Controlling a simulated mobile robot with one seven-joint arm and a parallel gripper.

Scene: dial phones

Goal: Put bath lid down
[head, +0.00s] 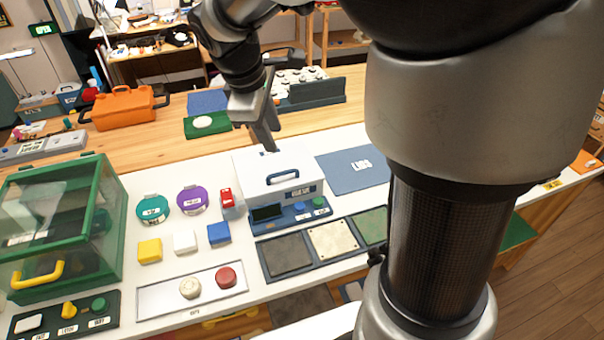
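The bath (290,213) is a unit with a blue front panel, a dark display and small buttons, on the white bench top. A white lid (255,172) with a dark blue handle (283,176) appears to sit on top of it. A blue mat (345,178) marked "LIDS" lies to the right of the bath, bare where visible; my arm covers its right part. My gripper (270,146) points down near the lid's back edge, apart from the handle. Its fingers overlap in this view, so their opening is unclear. I see nothing held in it.
A green-framed clear box (62,222) stands at left. Teal (153,209) and purple (192,200) round items and coloured blocks lie between it and the bath. A tray (150,300) with two knobs and dark-framed tiles (287,254) lie in front. My arm blocks the right side.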

